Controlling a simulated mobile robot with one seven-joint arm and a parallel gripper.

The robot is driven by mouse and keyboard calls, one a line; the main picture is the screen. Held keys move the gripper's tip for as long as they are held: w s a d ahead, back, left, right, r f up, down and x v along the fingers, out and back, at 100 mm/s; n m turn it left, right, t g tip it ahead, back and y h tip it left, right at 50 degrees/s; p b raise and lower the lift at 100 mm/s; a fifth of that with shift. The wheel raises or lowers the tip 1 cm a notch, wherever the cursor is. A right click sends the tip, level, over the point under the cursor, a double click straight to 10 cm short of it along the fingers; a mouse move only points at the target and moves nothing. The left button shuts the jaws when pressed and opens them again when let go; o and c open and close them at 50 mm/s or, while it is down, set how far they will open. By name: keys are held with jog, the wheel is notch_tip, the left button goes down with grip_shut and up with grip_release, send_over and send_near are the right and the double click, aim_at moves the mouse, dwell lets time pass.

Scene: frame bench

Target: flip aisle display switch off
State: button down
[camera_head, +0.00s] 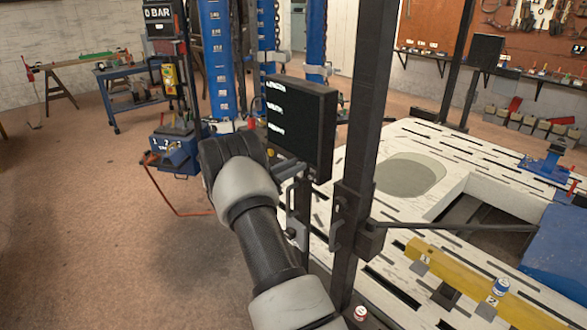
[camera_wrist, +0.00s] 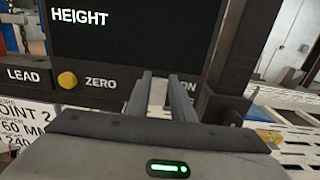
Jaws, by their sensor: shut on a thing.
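The aisle display is a black screen (camera_head: 299,122) in a dark frame, with white text lines on its face. In the wrist view its lower panel (camera_wrist: 115,82) carries the words LEAD, ZERO and a partly covered ON, with a yellow button (camera_wrist: 67,80) left of ZERO. My gripper (camera_wrist: 162,78) is at this lower panel, between ZERO and ON, its fingers shut on a small pale piece (camera_wrist: 158,92) that looks like the switch. The fingers hide most of it, so its position cannot be told.
A dark upright post (camera_head: 364,130) stands just right of the display. A white slotted bench (camera_head: 440,150) fills the right side, with a yellow beam (camera_head: 470,275) on it. Blue columns (camera_head: 217,60) stand behind. The floor at left is open.

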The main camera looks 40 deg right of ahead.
jog(key=h+b, duration=0.1)
jog(key=b, duration=0.1)
jog(key=f+h+b, duration=0.1)
jog(key=h+b, duration=0.1)
jog(key=b, duration=0.1)
jog(key=h+b, duration=0.1)
jog(key=b, duration=0.2)
jog(key=shift+a+f, duration=0.2)
jog(key=shift+a, duration=0.1)
jog(key=c, duration=1.5)
grip_release()
jog(key=v, duration=1.7)
jog(key=shift+s+a+f+b, duration=0.1)
jog(key=shift+s+f+b, duration=0.15)
jog(key=shift+f+b, duration=0.05)
